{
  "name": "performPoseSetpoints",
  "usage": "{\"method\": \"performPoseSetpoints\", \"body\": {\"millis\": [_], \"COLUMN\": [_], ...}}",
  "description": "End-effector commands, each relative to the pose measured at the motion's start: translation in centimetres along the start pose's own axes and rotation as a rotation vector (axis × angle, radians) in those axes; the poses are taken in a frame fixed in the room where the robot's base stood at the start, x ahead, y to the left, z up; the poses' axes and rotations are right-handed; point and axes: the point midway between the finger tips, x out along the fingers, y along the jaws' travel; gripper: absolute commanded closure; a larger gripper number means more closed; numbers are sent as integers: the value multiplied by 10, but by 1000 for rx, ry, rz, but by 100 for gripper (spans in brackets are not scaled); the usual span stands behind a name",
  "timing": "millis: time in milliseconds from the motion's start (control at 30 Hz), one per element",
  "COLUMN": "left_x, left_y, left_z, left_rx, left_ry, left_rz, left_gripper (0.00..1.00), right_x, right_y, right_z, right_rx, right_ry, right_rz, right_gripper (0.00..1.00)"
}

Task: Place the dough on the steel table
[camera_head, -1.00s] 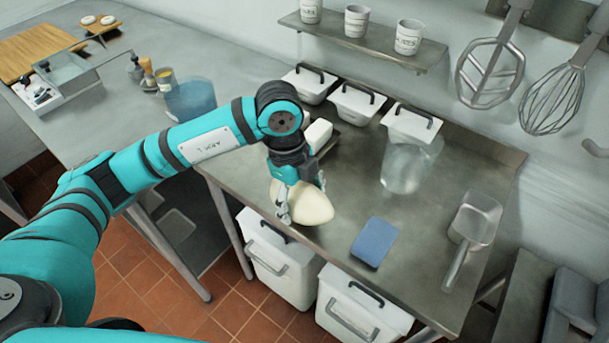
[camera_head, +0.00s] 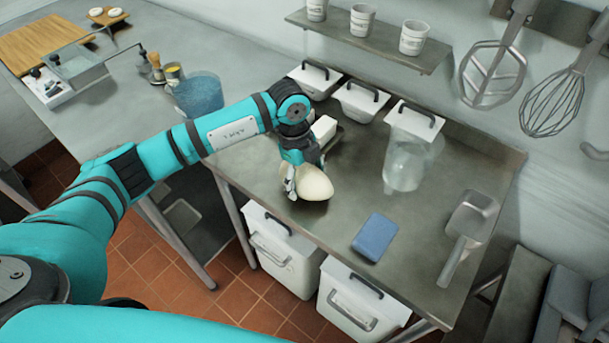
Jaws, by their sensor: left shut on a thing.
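The dough (camera_head: 315,184) is a pale, smooth, rounded lump at the front left part of the steel table (camera_head: 330,226). My left gripper (camera_head: 300,186) points down at the dough's left side and is shut on it. The fingers hide part of the dough. I cannot tell whether the dough's underside touches the table top. My right gripper is not in view.
A blue sponge (camera_head: 375,237) and a metal scoop (camera_head: 467,232) lie to the right. A clear container (camera_head: 404,165) and lidded white bins (camera_head: 361,102) stand at the back. The table between dough and sponge is clear.

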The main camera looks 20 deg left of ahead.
Motion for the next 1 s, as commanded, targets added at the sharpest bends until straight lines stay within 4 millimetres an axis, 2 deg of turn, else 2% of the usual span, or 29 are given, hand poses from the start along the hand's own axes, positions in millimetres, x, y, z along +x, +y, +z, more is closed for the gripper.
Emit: {"method": "performPoseSetpoints", "body": {"millis": [200, 233, 367, 400, 767, 867, 1000], "left_x": [1, 2, 2, 2, -5, -18, -48], "left_y": [-1, 0, 0, 0, -1, -1, -2], "left_z": [0, 0, 0, 0, 0, 1, 1], "left_rx": [1, 0, 0, 0, 0, 0, 1], "left_ry": [1, 0, 0, 0, 0, 0, -2], "left_rz": [-4, 0, 0, 0, -3, -5, -8], "left_gripper": [80, 20, 3, 0, 0, 0, 0], "right_x": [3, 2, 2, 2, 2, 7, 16], "right_y": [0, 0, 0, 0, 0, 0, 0], "right_z": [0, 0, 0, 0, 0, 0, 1], "right_rx": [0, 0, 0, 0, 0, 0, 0], "right_ry": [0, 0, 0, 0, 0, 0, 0], "right_rz": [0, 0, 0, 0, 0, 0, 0], "right_gripper": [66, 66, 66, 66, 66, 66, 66]}}
